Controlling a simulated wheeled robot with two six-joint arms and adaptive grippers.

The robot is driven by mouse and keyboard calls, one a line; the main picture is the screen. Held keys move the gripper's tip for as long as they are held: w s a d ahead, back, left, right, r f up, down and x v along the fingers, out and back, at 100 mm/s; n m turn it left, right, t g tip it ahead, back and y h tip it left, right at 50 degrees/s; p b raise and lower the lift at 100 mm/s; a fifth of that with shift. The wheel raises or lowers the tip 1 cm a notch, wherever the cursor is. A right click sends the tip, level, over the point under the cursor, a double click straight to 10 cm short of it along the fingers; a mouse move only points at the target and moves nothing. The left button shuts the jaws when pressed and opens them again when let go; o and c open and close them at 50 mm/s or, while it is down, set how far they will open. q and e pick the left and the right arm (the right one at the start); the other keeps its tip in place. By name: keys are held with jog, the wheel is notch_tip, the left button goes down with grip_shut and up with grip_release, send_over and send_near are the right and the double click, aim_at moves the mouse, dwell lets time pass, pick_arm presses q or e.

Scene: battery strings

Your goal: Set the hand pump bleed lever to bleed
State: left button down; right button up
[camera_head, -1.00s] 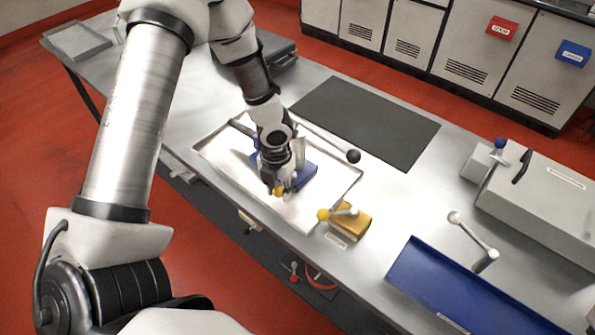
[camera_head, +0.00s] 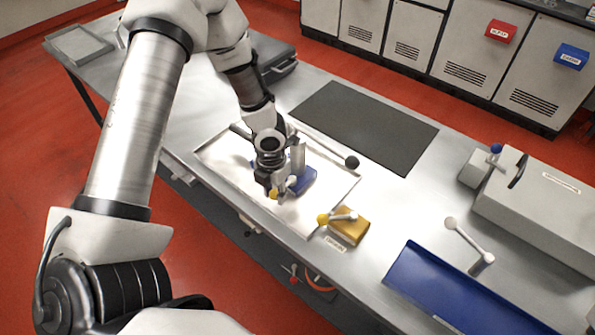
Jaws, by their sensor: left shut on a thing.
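The hand pump has a blue base (camera_head: 305,181) and stands in a shallow metal tray (camera_head: 310,230). The bleed lever's yellow knob (camera_head: 273,194) shows at the near side of the pump. My left gripper (camera_head: 276,190) comes down over the pump's near side, shut on the bleed lever at the knob end. The gripper hides much of the pump and lever. My right gripper is not in view.
A yellow block with its own yellow-knobbed lever (camera_head: 348,225) stands right of the tray. A blue tray (camera_head: 430,285), a crank (camera_head: 469,240) and a grey box (camera_head: 540,200) are further right. A dark mat (camera_head: 365,125) lies behind. A dark case (camera_head: 272,62) stands at the back.

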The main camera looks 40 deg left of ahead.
pick_arm(q)
jog(key=shift+a+r+m+p, duration=0.1)
jog(key=shift+a+m+p, duration=0.55)
jog(key=shift+m+p, duration=0.6)
jog(key=shift+w+a+p, duration=0.1)
jog(key=shift+p, duration=0.3)
jog(key=shift+a+p, duration=0.1)
jog(key=shift+p, duration=0.2)
jog(key=shift+w+a+m+p, duration=0.25)
jog(key=shift+a+m+p, duration=0.6)
jog(key=shift+p, duration=1.5)
jog(key=shift+d, duration=0.15)
jog(key=c, duration=0.9)
grip_release()
jog(key=shift+m, duration=0.3)
